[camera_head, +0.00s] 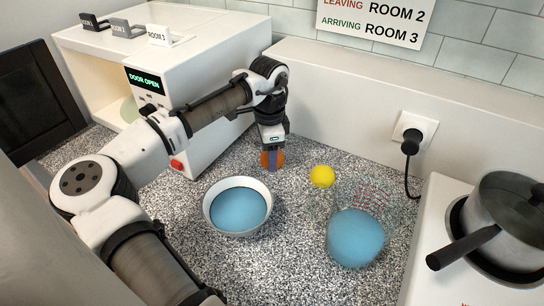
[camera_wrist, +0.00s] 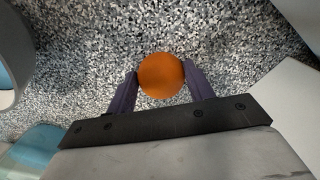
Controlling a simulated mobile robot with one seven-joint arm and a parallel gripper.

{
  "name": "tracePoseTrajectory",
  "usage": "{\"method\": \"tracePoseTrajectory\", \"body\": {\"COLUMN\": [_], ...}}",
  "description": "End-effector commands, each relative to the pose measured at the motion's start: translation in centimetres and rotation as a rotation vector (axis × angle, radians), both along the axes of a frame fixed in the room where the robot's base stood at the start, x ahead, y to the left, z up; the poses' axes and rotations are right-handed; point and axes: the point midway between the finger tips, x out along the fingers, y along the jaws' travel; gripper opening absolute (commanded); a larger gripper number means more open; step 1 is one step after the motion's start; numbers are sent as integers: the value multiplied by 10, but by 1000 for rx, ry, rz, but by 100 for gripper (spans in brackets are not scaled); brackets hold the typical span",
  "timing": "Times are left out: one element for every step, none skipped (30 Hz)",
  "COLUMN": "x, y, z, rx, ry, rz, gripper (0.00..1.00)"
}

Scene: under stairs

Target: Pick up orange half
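The orange half (camera_wrist: 161,75) shows as a round orange shape in the wrist view, between the two dark purple fingers of my gripper (camera_wrist: 161,80). Both fingertips appear to touch its sides, with no clear gap, so my gripper looks shut on it. In the head view the orange half (camera_head: 280,158) is partly hidden behind a finger of my downward-pointing gripper (camera_head: 272,160). It is near the back of the speckled counter. I cannot tell whether it touches the counter or hangs just above it.
A white bowl with a blue inside (camera_head: 208,215) stands in front. A yellow ball (camera_head: 322,176) and a clear glass vessel with blue contents (camera_head: 356,238) are to the right. A pot (camera_head: 505,225) sits on a white stove at far right. A white open-doored box (camera_head: 205,75) stands behind left.

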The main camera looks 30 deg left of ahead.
Motion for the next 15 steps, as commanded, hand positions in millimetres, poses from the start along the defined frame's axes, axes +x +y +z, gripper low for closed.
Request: {"method": "tracePoseTrajectory", "body": {"x": [0,0,0,0,0,0,0,0,0,0,0,0,0,0,1], "y": [0,0,0,0,0,0,0,0,0,0,0,0,0,0,0], "z": [0,0,0,0,0,0,0,0,0,1,1,2,3,4,6], "rx": [0,0,0,0,0,0,0,0,0,0,0,0,0,1,0], "ry": [0,0,0,0,0,0,0,0,0,0,0,0,0,-1,-1], "rz": [0,0,0,0,0,0,0,0,0,0,0,0,0,0,0], "gripper": [40,36,31,29,29,29,29,29,29,29,29,29,29,29,29]}}
